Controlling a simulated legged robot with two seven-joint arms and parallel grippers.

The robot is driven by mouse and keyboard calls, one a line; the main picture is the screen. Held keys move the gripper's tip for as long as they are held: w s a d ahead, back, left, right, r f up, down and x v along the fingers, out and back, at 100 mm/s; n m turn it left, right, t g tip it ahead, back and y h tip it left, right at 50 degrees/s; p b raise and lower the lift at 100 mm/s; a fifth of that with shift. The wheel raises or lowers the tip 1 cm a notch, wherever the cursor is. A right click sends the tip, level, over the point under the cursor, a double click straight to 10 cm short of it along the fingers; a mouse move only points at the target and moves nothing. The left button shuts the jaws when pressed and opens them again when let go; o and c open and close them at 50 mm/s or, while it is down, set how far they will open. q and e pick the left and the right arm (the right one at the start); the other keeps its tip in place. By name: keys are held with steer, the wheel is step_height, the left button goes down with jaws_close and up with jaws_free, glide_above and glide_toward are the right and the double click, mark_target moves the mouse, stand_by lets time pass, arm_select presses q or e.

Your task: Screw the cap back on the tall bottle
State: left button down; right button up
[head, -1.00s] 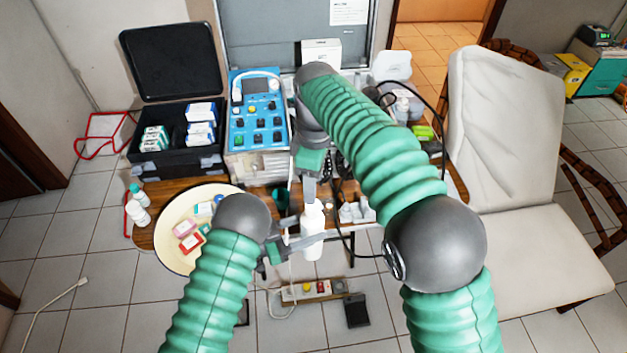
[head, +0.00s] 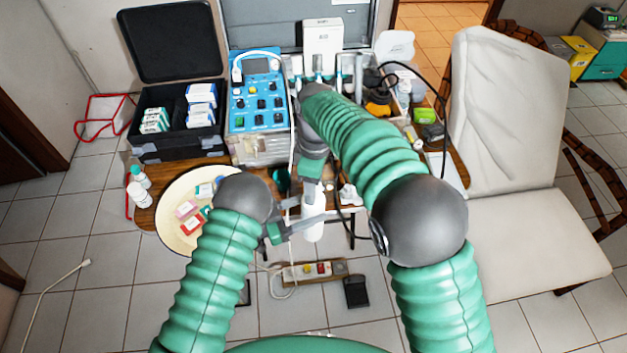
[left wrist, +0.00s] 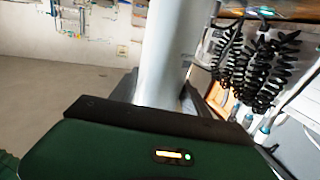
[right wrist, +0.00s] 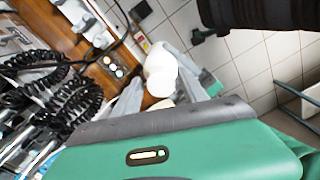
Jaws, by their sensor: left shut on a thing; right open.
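The tall white bottle (head: 313,232) is upright in front of the table, held in the air. My left gripper (head: 303,222) is shut on its body from the left. The bottle also shows as a white cylinder in the left wrist view (left wrist: 172,50). My right gripper (head: 312,188) points down over the bottle's top and is open, with white showing between its fingers. In the right wrist view the bottle (right wrist: 160,72) lies between the spread fingers. I cannot clearly tell the cap apart from the bottle top.
A round cream tray (head: 172,232) with small boxes is at the left, beside small white bottles (head: 138,192). A blue device (head: 258,100) and a black case (head: 178,145) stand behind. A power strip (head: 312,271) lies on the floor. A white chair (head: 510,150) is at the right.

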jaws_close()
steer(key=shift+w+m, duration=0.1)
steer(key=shift+m, duration=1.6)
steer(key=shift+o, duration=0.3)
jaws_free()
steer(key=shift+r, duration=2.3)
steer(key=shift+c, duration=0.3)
